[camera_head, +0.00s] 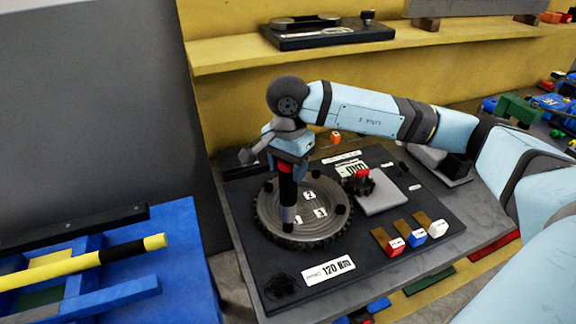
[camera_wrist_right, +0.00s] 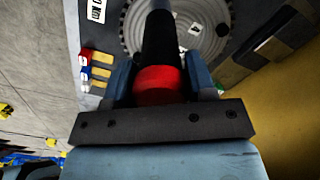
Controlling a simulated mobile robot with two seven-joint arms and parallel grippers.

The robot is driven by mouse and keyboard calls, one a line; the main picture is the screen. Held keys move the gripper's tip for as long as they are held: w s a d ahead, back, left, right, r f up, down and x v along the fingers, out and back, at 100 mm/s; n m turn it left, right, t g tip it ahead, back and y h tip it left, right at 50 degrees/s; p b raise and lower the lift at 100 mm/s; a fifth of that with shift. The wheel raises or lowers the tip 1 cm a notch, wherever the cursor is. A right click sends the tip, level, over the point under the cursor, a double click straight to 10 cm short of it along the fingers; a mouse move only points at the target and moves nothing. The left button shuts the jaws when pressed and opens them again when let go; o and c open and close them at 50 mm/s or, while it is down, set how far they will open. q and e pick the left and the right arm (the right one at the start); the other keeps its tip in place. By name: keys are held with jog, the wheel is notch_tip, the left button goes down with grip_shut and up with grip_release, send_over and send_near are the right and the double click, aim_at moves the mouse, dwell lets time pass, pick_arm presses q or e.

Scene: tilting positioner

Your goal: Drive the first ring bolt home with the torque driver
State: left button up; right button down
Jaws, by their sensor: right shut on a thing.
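My right gripper (camera_head: 284,158) is shut on the torque driver (camera_head: 288,193), a black cylinder with a red band, held upright above the toothed ring (camera_head: 323,237). The driver's lower tip reaches the left front part of the ring's face, where it hides whatever lies beneath it. Whether it touches a bolt I cannot tell. Dark bolt heads (camera_head: 341,209) show elsewhere on the ring, beside number labels. In the right wrist view, the driver's red band (camera_wrist_right: 160,84) sits between the two fingers, and its black shaft runs toward the ring (camera_wrist_right: 213,22). My left gripper is out of view.
The dark board (camera_head: 420,252) also carries a small gear with a red top (camera_head: 361,182), a grey block (camera_head: 383,204), colored blocks (camera_head: 416,237) and a 120 Nm label (camera_head: 329,271). A blue rack (camera_head: 180,245) with a yellow-black bar stands left. A yellow shelf (camera_head: 235,53) is behind.

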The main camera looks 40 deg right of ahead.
jog(key=shift+f+b, duration=0.3)
jog(key=shift+b, duration=0.25)
dwell(1.2)
jog(key=shift+w+r+p, duration=0.1)
jog(key=shift+r+p, duration=0.25)
jog(key=shift+r, duration=0.5)
jog(key=shift+r+p, duration=0.65)
jog(key=shift+r, duration=1.55)
